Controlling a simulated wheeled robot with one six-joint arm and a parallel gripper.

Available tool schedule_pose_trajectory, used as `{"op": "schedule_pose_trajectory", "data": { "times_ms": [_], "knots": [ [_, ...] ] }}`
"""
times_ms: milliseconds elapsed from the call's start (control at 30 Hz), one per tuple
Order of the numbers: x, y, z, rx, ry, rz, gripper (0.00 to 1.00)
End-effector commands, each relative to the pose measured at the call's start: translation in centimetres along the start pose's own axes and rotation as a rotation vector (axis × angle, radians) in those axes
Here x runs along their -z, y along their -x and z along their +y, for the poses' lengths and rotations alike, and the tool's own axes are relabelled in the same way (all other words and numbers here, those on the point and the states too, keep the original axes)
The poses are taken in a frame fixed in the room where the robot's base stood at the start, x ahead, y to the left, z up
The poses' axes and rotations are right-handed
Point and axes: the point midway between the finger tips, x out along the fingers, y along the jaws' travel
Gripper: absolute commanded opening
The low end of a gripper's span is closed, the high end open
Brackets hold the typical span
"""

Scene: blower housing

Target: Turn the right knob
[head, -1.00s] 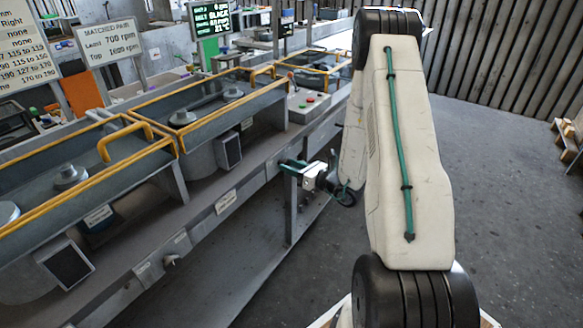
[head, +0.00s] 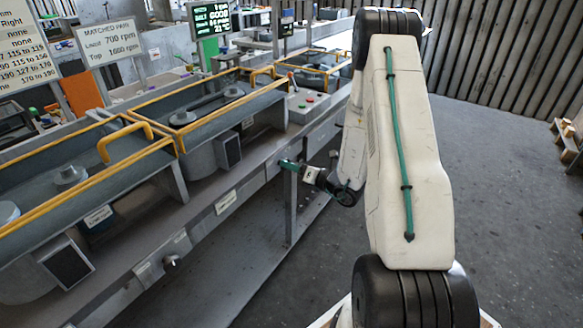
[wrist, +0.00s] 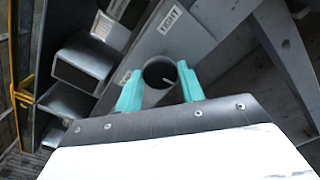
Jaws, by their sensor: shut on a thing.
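The right knob (wrist: 160,74) is a dark round knob with a white pointer line, on the grey front panel in the wrist view. A white label (wrist: 170,20), which seems to read RIGHT, is beside it. My gripper (wrist: 158,82) has its teal fingers on either side of the knob and is shut on it. In the head view my gripper (head: 288,165) is at the bench's front rail, and its fingers hide the knob there. The pointer's exact setting is hard to read.
Another knob (head: 171,260) sits on the rail at lower left. Yellow-edged troughs (head: 205,110) line the bench. A dark screen (head: 209,19) shows green text, one line seeming to read GOOD. A sign (head: 109,40) reads MATCHED PAIR, 700 and 1600 rpm. Open floor (head: 480,180) lies right.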

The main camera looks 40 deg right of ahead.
Motion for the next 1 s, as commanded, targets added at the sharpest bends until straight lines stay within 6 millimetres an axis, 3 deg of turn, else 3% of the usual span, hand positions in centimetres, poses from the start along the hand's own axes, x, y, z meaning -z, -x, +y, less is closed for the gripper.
{"op": "schedule_pose_trajectory", "data": {
  "times_ms": [267,300,367,700,1000],
  "knots": [
    [0.0,0.1,-0.1,0.002,0.0,-0.001,0.16],
    [0.0,0.1,-0.1,0.002,0.0,-0.001,0.44],
    [0.0,0.0,-0.1,0.002,0.0,-0.001,0.6],
    [0.0,0.3,0.0,0.001,0.0,-0.001,0.6],
    [-0.1,5.1,-0.1,0.005,-0.001,-0.002,0.6]
  ]
}}
